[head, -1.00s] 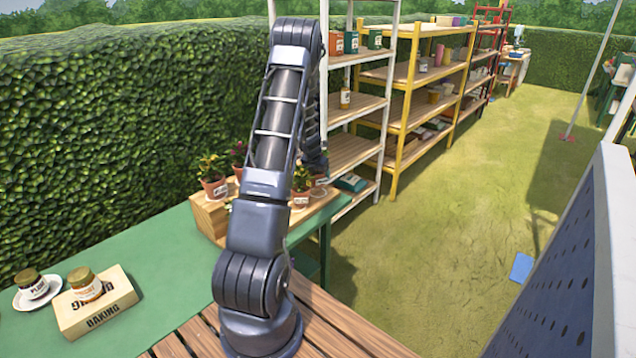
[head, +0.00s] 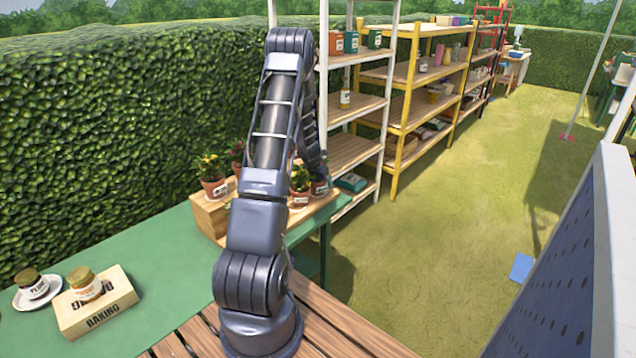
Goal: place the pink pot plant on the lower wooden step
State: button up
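A stepped wooden stand (head: 208,218) sits at the far end of the green table. A terracotta pot plant with yellow flowers (head: 213,176) stands on its left, higher part. A pot plant with dark reddish leaves (head: 237,158) is beside it, partly covered by my arm. Another labelled terracotta pot plant (head: 300,187) stands farther right, on the lower wooden step (head: 325,203), with one more pot (head: 320,186) behind it. I cannot tell for sure which plant is the pink one. My arm reaches down behind its own upper link toward the stand; my gripper's fingers are hidden.
On the green table (head: 165,245), a jar on a saucer (head: 32,284) and a jar on a baking box (head: 98,309) stand at the near left. A hedge (head: 120,130) runs behind. White shelves (head: 355,150) and yellow shelves (head: 415,110) stand beyond.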

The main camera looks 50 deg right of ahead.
jog(key=shift+r, duration=0.1)
jog(key=v, duration=1.2)
jog(key=shift+a, duration=0.15)
jog(key=w+a+r+m, duration=0.2)
jog(key=a+r+m, duration=0.1)
jog(key=a+r, duration=0.55)
jog(key=w+a+r+m+t, duration=0.15)
jog(key=a+r+m, duration=0.35)
jog(key=a, duration=0.7)
jog(key=w+a+r+m, duration=0.2)
jog(key=w+a+r, duration=0.1)
jog(key=a+r, duration=0.6)
jog(key=s+a+r+m+t+y, duration=0.1)
jog(key=s+a+r+m, duration=0.25)
jog(key=a, duration=0.55)
jog(key=s+a+r+m, duration=0.2)
jog(key=s+a, duration=0.2)
jog(key=a, duration=0.6)
jog(key=s+a+m+t+y, duration=0.1)
jog(key=s+a+m+y, duration=0.2)
jog(key=s+a, duration=0.8)
jog(key=shift+s+a+m, duration=0.2)
jog(key=shift+s+m, duration=0.15)
jog(key=shift+m, duration=0.8)
